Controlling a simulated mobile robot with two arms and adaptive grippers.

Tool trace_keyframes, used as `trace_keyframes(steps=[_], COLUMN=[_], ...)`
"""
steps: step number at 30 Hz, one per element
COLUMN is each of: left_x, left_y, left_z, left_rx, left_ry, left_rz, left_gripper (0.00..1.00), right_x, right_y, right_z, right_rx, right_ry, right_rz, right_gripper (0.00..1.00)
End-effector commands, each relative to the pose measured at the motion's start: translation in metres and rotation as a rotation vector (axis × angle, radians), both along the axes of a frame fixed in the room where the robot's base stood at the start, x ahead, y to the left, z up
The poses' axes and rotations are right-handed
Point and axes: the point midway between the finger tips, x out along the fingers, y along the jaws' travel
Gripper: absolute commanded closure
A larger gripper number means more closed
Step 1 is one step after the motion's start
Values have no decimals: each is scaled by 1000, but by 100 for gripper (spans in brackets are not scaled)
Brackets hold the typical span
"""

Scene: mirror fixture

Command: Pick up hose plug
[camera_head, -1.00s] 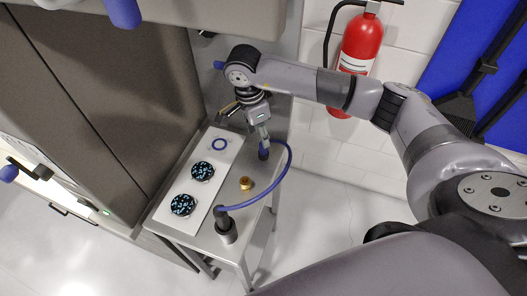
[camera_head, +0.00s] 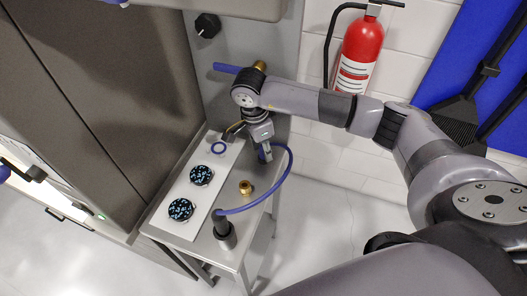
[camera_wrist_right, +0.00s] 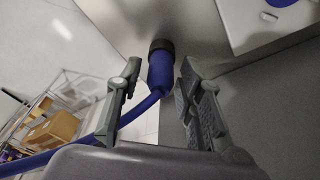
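The hose plug (camera_wrist_right: 161,72) is the blue end of the hose with a black collar. In the wrist view it lies between the two fingers of my right gripper (camera_wrist_right: 161,80), with gaps on both sides. The right gripper is open. In the head view my right gripper (camera_head: 265,152) is over the plug at the right edge of the steel table and mostly hides it. The blue hose (camera_head: 287,178) curves from there to a black fitting (camera_head: 224,232) at the table's front. My left gripper is not in view.
A brass fitting (camera_head: 245,187) stands inside the hose loop. A fire extinguisher (camera_head: 358,52) hangs on the wall behind my right arm.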

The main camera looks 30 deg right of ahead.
Motion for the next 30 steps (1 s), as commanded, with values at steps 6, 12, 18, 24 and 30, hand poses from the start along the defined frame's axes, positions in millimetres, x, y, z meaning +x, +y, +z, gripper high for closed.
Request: trace_keyframes(steps=[6, 12, 18, 24, 30], left_x=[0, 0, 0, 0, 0], left_y=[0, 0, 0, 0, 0], left_z=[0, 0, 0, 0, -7], left_rx=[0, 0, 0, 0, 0], left_ry=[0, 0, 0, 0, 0], left_rz=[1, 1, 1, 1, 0], left_gripper=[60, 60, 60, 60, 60], right_x=[0, 0, 0, 0, 1], right_y=[0, 0, 0, 0, 0], right_z=[0, 0, 0, 1, 9], right_rx=[0, 0, 0, 0, 0], right_ry=[0, 0, 0, -1, -4], right_rz=[0, 0, 0, 0, 1], right_gripper=[82, 96, 100, 100, 100])
